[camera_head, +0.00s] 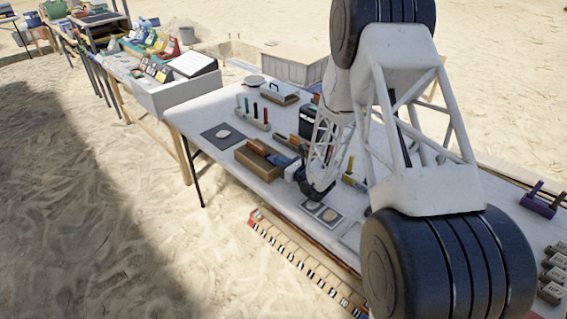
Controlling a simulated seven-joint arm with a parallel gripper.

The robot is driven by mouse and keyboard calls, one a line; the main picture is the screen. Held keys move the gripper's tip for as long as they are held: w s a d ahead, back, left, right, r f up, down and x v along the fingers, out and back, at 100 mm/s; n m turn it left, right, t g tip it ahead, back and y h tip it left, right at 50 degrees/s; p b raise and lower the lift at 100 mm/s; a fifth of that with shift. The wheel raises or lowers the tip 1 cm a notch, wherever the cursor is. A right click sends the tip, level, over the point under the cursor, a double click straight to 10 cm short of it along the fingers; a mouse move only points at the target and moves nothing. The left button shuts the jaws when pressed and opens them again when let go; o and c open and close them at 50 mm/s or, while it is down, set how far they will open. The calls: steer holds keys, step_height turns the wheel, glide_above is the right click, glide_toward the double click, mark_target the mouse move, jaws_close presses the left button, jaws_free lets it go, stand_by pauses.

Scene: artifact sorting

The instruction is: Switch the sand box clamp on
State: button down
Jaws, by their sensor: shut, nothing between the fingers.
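My gripper (312,203) points down at the front edge of the white table (215,112), beside a small square pad (335,224) with a round pale piece on it. The gripper is shut with nothing seen between its fingers. A brown open box (248,162) with orange and dark tools at it sits to the left of the gripper; I cannot tell whether it is the sand box. I cannot make out the clamp or its switch. My arm hides much of the table's middle and right.
A dark mat (222,136) with a pale piece lies at the table's left. A rack of coloured handles (254,116) stands behind it. A purple holder (541,200) is at the far right.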

steer(key=shift+x, duration=0.9)
steer(key=shift+w+a+r, duration=0.1)
steer(key=shift+w+a, duration=0.3)
steer(key=v, duration=1.4)
steer(key=shift+s+d, duration=0.3)
